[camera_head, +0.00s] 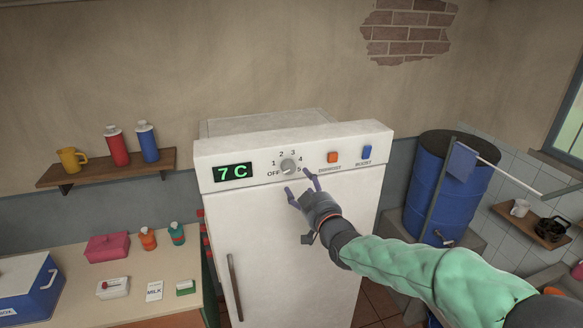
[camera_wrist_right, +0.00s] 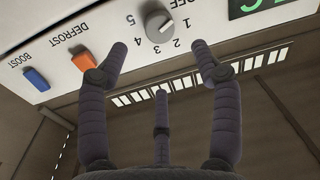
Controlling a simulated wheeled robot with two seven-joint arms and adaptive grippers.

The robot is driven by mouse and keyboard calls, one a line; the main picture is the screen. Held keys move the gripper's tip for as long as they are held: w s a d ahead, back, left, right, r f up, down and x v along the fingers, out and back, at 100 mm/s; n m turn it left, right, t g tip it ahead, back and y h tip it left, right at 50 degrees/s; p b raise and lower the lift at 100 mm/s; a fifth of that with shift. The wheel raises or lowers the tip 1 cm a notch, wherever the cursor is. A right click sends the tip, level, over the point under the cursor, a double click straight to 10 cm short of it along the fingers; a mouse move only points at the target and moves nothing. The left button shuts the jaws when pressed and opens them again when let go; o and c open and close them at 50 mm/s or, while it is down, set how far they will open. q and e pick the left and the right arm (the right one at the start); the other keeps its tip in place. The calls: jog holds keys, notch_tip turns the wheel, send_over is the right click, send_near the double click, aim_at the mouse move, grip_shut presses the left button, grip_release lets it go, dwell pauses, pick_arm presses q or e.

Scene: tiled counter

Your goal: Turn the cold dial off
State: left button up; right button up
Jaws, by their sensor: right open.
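The cold dial (camera_head: 289,166) is a round grey knob on the white panel of the fridge (camera_head: 290,240). Marks from OFF through 1 to 5 surround it; I cannot tell surely which its pointer faces. In the right wrist view the dial (camera_wrist_right: 159,25) appears upside down, just beyond and between the fingertips. My right gripper (camera_head: 297,180) is open and empty, its purple fingers spread just below and in front of the dial. The right gripper (camera_wrist_right: 160,50) shows no clear contact with the dial. My left gripper is not in view.
A green display (camera_head: 233,172) reads 7 C. An orange defrost button (camera_head: 333,157) and a blue boost button (camera_head: 366,152) sit right of the dial. The door handle (camera_head: 235,286) is lower left. A counter (camera_head: 130,265) stands left; a blue barrel (camera_head: 433,200) stands right.

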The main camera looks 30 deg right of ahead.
aim_at(290, 169)
jog(key=w, duration=0.3)
jog(key=w+d+p, duration=0.1)
jog(key=w, duration=0.2)
jog(key=w+p, duration=0.1)
jog(key=w, duration=0.1)
jog(key=shift+w+d, duration=0.2)
jog(key=shift+w, duration=0.2)
jog(key=shift+c, duration=0.3)
jog(key=c, duration=1.1)
jog(key=n+b, duration=0.1)
jog(key=b, duration=0.1)
jog(key=shift+b, duration=0.35)
jog(key=shift+r+b, duration=0.1)
jog(key=shift+b, duration=0.4)
jog(key=shift+r+n, duration=0.1)
jog(key=shift+n, duration=0.2)
